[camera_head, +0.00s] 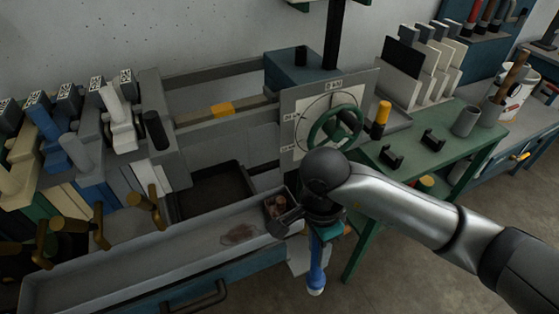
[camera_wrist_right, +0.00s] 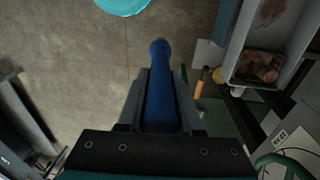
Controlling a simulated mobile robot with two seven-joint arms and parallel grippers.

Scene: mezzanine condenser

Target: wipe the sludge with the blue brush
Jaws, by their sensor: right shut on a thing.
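The sludge (camera_head: 238,235) is a dull brown smear on the floor of the long grey trough (camera_head: 165,258). My right gripper (camera_head: 322,228) is at the trough's right end, to the right of the sludge and apart from it. It is shut on the blue brush (camera_head: 317,268), whose blue shaft hangs down with a pale lower end. In the right wrist view the blue brush (camera_wrist_right: 160,90) lies between the two fingers (camera_wrist_right: 160,112). I cannot make out its bristles. My left gripper is not in view.
A green handwheel (camera_head: 336,127) is behind. A green table (camera_head: 440,150) stands right. Brass handles (camera_head: 146,208) overhang the trough's left part.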

